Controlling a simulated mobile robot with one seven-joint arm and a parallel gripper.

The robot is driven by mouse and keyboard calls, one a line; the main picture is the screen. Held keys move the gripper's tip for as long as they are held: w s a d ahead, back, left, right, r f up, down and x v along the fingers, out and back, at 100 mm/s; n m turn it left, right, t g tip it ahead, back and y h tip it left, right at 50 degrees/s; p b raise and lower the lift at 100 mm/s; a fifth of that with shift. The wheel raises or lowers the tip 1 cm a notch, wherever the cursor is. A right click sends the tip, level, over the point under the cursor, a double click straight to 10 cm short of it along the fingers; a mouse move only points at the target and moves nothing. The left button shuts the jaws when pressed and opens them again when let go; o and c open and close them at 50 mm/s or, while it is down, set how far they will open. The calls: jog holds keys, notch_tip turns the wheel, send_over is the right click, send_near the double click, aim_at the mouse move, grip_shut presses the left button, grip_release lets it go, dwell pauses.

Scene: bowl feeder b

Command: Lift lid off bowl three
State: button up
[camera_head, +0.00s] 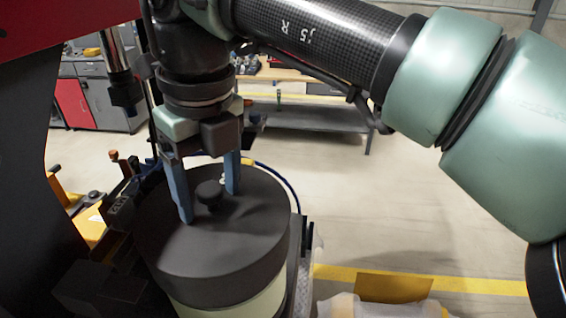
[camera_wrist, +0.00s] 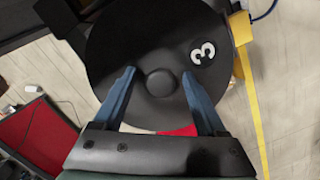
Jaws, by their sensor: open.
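The dark grey round lid (camera_head: 245,240) sits on the pale bowl (camera_head: 235,302) in the head view. A round black knob (camera_head: 209,193) stands at the middle of the lid. In the wrist view the lid (camera_wrist: 130,45) bears a white number 3 (camera_wrist: 203,53), and the knob (camera_wrist: 158,83) shows between the fingers. My gripper (camera_head: 208,200) points down over the lid with its two blue fingers open, one on each side of the knob. It also shows open in the wrist view (camera_wrist: 157,78). Gaps show between the fingers and the knob; whether the tips touch the lid I cannot tell.
Dark machine parts and yellow pieces (camera_head: 90,220) crowd the left of the bowl. A metal bench (camera_head: 315,118) and a red and grey cabinet (camera_head: 95,100) stand behind.

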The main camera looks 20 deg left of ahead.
grip_shut()
dwell(0.3)
dwell(0.3)
